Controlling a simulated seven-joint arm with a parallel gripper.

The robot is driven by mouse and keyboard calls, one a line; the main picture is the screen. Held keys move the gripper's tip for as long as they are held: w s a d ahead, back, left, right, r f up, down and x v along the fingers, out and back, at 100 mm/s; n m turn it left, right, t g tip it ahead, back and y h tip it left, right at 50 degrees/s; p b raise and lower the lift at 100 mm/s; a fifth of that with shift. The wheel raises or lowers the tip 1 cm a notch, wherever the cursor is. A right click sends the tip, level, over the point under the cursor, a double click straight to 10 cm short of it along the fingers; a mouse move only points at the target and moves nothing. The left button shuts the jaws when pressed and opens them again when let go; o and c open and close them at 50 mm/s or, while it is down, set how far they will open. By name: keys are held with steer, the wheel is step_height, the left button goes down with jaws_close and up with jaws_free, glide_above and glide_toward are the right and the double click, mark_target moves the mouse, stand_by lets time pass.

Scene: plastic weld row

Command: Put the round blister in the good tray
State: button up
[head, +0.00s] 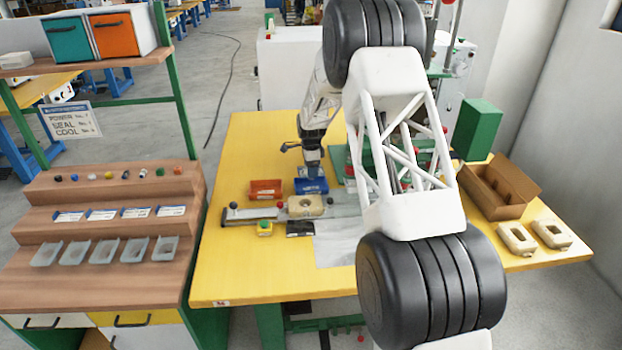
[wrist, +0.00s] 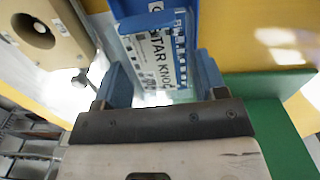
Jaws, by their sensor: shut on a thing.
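My gripper (head: 312,168) points down over the blue tray (head: 311,187), at the back middle of the yellow table. In the wrist view my gripper (wrist: 163,82) has its blue fingers closed on a clear blister pack (wrist: 160,60) whose printed card reads "STAR KNOB". I cannot tell from the visible part whether its blister is round. The blue tray's wall (wrist: 192,16) shows just beyond the pack; whether they touch is unclear. An orange-red tray (head: 265,188) stands left of the blue one.
A beige fixture block with a round recess (head: 305,206) is in front of the trays, also in the wrist view (wrist: 40,32). A cardboard box (head: 495,190) and two beige fixtures (head: 517,239) are right.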

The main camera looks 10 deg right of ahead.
steer(key=shift+f, duration=0.4)
steer(key=shift+f, duration=1.9)
steer(key=shift+f, duration=0.1)
steer(key=o, duration=0.8)
steer(key=shift+r, duration=6.15)
